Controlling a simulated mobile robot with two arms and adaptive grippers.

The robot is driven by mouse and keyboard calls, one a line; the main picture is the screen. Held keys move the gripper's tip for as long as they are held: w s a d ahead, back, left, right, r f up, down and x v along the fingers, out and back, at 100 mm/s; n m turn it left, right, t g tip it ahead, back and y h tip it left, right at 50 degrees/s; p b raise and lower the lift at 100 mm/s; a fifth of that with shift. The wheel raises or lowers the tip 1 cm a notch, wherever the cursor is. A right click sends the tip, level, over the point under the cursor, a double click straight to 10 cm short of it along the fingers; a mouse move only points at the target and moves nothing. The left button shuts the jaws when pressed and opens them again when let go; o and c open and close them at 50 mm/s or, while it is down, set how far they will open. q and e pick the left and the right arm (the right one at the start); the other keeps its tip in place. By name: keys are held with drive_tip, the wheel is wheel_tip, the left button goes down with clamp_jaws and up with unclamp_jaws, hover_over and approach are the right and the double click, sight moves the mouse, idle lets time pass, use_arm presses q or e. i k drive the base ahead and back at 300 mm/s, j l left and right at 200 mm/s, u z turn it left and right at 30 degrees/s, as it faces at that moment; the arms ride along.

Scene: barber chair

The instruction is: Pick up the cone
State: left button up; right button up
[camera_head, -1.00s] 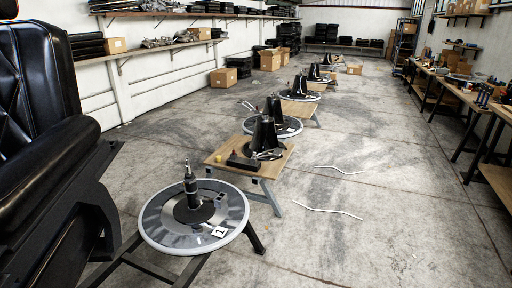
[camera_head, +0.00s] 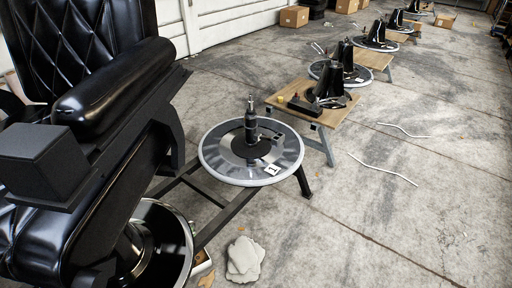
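A black cone-shaped part (camera_head: 329,83) stands upright on the nearest small wooden table (camera_head: 344,109), right of centre. Another black cone-shaped part (camera_head: 346,54) stands behind it, and more dark cones (camera_head: 377,33) follow in a row toward the upper right. I cannot tell from the view which one is the task's cone. Neither of my grippers is in view.
A round silver plate with a dark post (camera_head: 251,125) sits on a low frame in front of the table. A black padded barber chair (camera_head: 60,60) fills the left side. White cloths or rags (camera_head: 243,260) lie on the floor. The concrete floor (camera_head: 400,220) at right is mostly open, with two thin white strips.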

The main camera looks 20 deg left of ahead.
sight(331, 83)
drive_tip(key=i+l+z, duration=0.3)
drive_tip(key=i, duration=0.15)
drive_tip(key=i+l+z, duration=0.15)
drive_tip(key=i+z, duration=0.15)
drive_tip(key=i, duration=0.15)
drive_tip(key=i+l, duration=0.1)
drive_tip(key=i, duration=2.55)
drive_tip(key=i+l+u, duration=0.1)
drive_tip(key=i, duration=0.5)
drive_tip(key=i+l, duration=0.15)
drive_tip(key=i, duration=0.45)
